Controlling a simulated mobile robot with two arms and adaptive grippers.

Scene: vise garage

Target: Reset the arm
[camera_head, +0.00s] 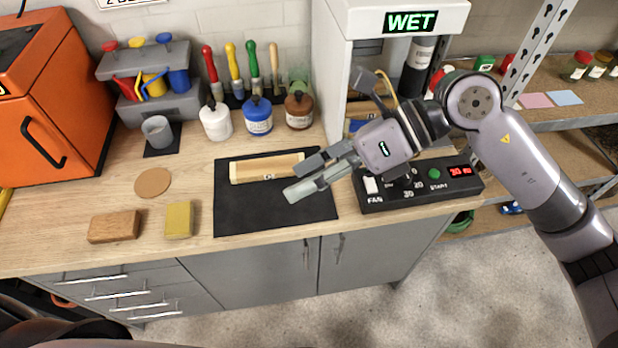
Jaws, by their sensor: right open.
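My right arm reaches in from the right, over the right part of the workbench (180,258). My right gripper (290,178) is open, with its fingers pointing left above the black mat (262,216). A light wooden piece (252,168) with a paler middle lies on the mat, just beyond the fingertips. One finger overlaps its right end in the picture, and I cannot tell whether they touch. Nothing shows between the fingers. My left gripper does not show.
A black control box (445,190) with a green button sits under my right wrist. A white cabinet with a "WET" display (410,22) stands behind the arm. Bottles (258,122), brushes and an orange cabinet (45,110) line the back. Blocks (114,227) lie front left.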

